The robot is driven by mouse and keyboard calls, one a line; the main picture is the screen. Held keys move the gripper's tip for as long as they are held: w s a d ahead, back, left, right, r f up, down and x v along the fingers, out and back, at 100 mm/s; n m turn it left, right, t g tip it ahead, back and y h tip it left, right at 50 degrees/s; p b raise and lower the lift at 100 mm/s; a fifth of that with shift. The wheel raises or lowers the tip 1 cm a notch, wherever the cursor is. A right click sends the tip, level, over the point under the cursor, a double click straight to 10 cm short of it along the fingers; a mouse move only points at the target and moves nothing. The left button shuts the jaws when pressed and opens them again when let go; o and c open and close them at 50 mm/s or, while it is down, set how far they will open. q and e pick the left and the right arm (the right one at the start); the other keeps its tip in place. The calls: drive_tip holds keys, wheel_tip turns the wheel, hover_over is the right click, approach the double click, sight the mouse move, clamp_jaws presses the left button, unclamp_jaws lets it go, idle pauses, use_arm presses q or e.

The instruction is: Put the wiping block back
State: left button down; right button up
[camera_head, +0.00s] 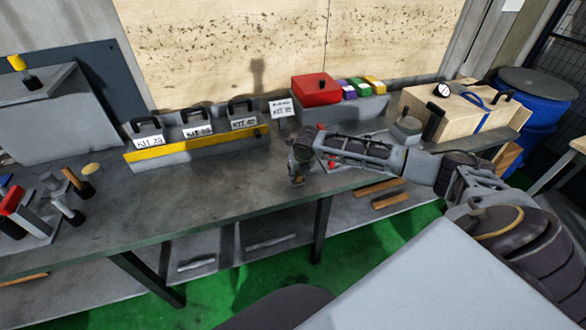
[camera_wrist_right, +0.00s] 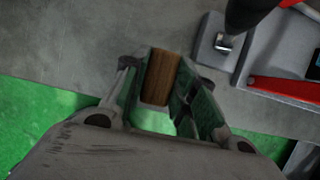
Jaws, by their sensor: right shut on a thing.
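My right arm reaches in from the right in the head view, and my right gripper (camera_head: 299,168) is over the front edge of the grey workbench (camera_head: 225,190). In the right wrist view, the gripper is shut on a brown wood-coloured block (camera_wrist_right: 160,77), which I take to be the wiping block. The block sits between the two fingers, with the bench surface and the green floor behind it. In the head view the gripper mostly hides the block. My left gripper is not in view.
A yellow-edged rack (camera_head: 200,148) with several labelled kits stands at the back. Right of it are a red box (camera_head: 316,89), small coloured boxes and a wooden case (camera_head: 455,108). Hammer-like tools (camera_head: 68,200) stand at the left. The bench middle is clear.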

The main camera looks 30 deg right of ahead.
drive_tip(key=shift+w+d, duration=0.2)
drive_tip(key=shift+w, duration=0.6)
drive_tip(key=shift+w+d, duration=0.2)
drive_tip(key=shift+w, duration=0.65)
drive_tip(key=shift+w+d, duration=0.2)
drive_tip(key=shift+w, duration=0.6)
drive_tip(key=shift+f, duration=0.15)
drive_tip(key=shift+f+p, duration=0.6)
drive_tip(key=shift+f, duration=1.05)
drive_tip(key=shift+f, duration=0.1)
drive_tip(key=o, duration=1)
drive_tip(key=shift+v, duration=6.1)
